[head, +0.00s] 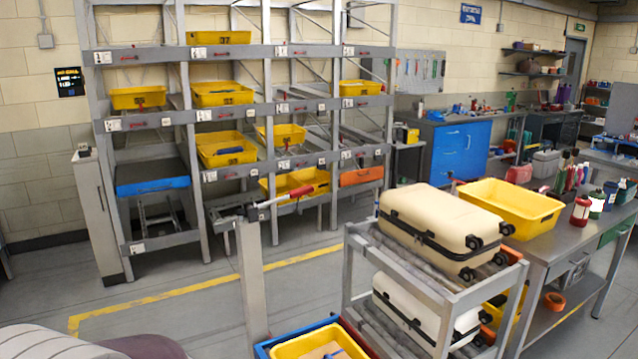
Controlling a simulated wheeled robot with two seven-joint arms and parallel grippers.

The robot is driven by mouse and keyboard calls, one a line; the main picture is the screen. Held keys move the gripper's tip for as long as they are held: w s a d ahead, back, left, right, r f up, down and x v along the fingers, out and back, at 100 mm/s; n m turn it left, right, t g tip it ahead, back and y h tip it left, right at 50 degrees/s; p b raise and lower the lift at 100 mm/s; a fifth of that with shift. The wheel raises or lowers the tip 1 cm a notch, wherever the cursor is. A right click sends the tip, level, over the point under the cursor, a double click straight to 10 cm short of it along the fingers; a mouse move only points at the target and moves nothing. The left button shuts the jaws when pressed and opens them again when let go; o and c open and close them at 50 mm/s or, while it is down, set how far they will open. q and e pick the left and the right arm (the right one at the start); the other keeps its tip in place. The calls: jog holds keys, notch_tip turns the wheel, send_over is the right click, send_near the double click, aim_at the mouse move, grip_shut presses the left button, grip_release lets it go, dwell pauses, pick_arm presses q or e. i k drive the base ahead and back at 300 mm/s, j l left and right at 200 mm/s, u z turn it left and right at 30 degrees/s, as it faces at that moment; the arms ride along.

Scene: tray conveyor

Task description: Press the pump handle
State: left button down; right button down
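The pump handle (285,198) is a lever with a pale shaft and a red grip at its right end. It sits at the top of a grey upright post (251,275) near the middle of the head view. The lever slopes slightly upward to the right, so the red grip is its higher end. Neither of my grippers is in view, and nothing touches the handle.
A blue-rimmed platform (262,350) with a yellow tray (338,333) stands at the post's foot. A roller rack (350,262) with two cream suitcases is to the right. Shelving (88,125) with yellow trays stands behind. Floor left of the post is clear.

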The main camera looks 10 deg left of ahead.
aim_at(304, 190)
jog(key=z, duration=2.2)
jog(key=k+j, duration=0.1)
jog(key=j, duration=0.5)
jog(key=k+j, duration=0.15)
jog(key=j, duration=0.4)
jog(key=k+j, duration=0.1)
jog(key=j, duration=0.5)
jog(key=k+j, duration=0.15)
jog(key=j, duration=0.45)
jog(key=k+j, duration=0.1)
jog(key=j, duration=0.5)
jog(key=k+j, duration=0.15)
jog(key=j, duration=0.4)
jog(key=k+j, duration=0.1)
jog(key=j, duration=0.5)
jog(key=k+j, duration=0.15)
jog(key=j, duration=0.45)
